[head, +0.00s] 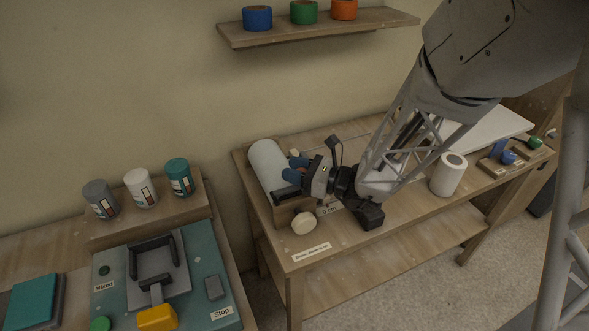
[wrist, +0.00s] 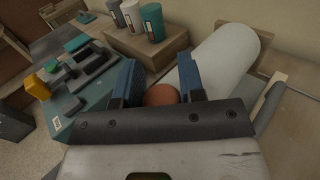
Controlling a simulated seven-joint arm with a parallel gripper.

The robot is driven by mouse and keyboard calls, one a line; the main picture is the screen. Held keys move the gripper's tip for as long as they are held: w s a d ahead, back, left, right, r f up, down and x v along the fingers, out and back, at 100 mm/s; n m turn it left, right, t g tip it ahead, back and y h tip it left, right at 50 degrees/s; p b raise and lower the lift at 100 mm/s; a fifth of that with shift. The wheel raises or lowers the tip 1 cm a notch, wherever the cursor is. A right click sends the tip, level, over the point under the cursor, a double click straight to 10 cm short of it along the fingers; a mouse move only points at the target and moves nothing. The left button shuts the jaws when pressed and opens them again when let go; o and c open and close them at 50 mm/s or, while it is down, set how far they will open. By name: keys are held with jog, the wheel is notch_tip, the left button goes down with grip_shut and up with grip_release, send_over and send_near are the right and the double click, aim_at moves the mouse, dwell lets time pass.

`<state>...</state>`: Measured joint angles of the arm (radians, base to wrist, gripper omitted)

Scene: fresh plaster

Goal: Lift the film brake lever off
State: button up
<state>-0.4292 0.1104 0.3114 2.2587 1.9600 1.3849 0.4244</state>
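A white film roll (head: 266,165) lies along the left end of the right-hand table; it also shows in the wrist view (wrist: 215,70). My gripper (head: 295,169) is beside the roll, its blue fingers close to the roll's right side. In the wrist view my gripper (wrist: 158,80) has its two fingers apart. A round reddish-brown knob (wrist: 161,95) shows between them, partly hidden by the gripper's dark bar; it may be the brake lever's end. I see no clear grip on it. The rest of the lever is hidden in both views.
A pale round disc (head: 303,223) sits at the roll's front end. A white cylinder (head: 448,174) stands to the right. At left are a teal panel (head: 205,262) with a yellow block (head: 157,317) and several jars on a riser. A shelf (head: 330,28) hangs above.

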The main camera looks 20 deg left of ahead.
grip_shut()
jog(key=shift+s+a+r, duration=0.1)
jog(key=shift+s+a+r+n+h, duration=0.3)
jog(key=shift+r+n+h, duration=0.1)
jog(key=shift+n+h, duration=0.15)
jog(key=shift+s+a+r+n+h, duration=0.25)
jog(key=shift+r+n+h, duration=0.1)
jog(key=shift+n+h, duration=0.2)
jog(key=s+a+n+h, duration=0.1)
jog(key=r+n+t+h, duration=0.1)
jog(key=shift+s+a+r+h, duration=0.1)
jog(key=shift+s+a+h, duration=0.2)
jog(key=shift+s+a, duration=0.05)
jog(key=shift+s+a+r+n+t+h, duration=0.1)
jog(key=shift+s+a+n+t+h, duration=0.7)
jog(key=shift+s+a+h, duration=0.45)
jog(key=shift+s+f, duration=0.1)
jog(key=shift+f, duration=0.1)
